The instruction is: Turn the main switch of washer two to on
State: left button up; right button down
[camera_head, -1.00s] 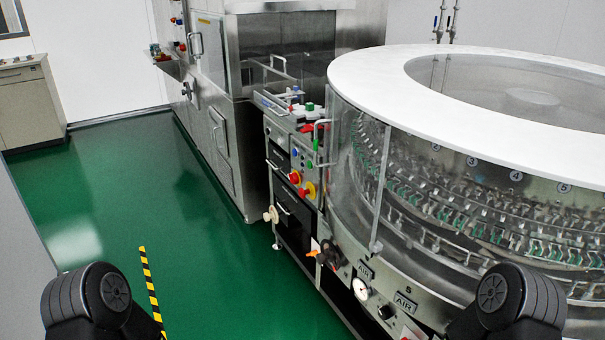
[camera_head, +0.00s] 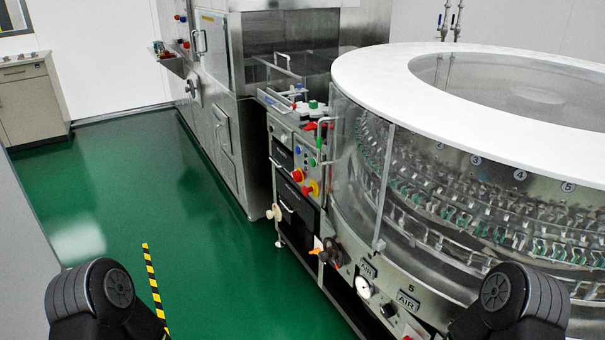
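The round rotary washer (camera_head: 395,95) with a white ring top and clear wall fills the right side. A control panel (camera_head: 304,163) sits at its left end. The panel carries a red knob (camera_head: 297,175) and a red knob on a yellow plate (camera_head: 312,188), along with small blue and green buttons. Which of these is the main switch, and how it is set, is too small to tell. Only the black upper parts of my two arms show at the bottom left and bottom right. Neither of my grippers is in view.
A steel machine (camera_head: 210,80) stands behind the panel. A grey cabinet (camera_head: 33,95) is at the far left. The green floor (camera_head: 150,190) is open left of the washer, with a yellow-black stripe (camera_head: 153,283). Orange and black valve handles (camera_head: 328,251) stick out low on the washer.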

aim_at(297, 176)
jog(key=z, duration=0.75)
jog(key=i+j+z, duration=0.1)
jog(key=j+z, duration=1.4)
jog(key=k+j, duration=0.1)
jog(key=j, duration=0.35)
jog(key=k+j+z, duration=0.1)
jog(key=j, duration=0.3)
jog(key=k+j, duration=0.1)
jog(key=j, duration=0.35)
jog(key=k+j+z, duration=0.1)
jog(key=j, duration=0.3)
jog(key=k+j+z, duration=0.1)
jog(key=j, duration=0.3)
jog(key=k+j, duration=0.2)
jog(key=j, duration=0.2)
jog(key=k+j+z, duration=0.1)
jog(key=j, duration=0.3)
jog(key=k, duration=0.05)
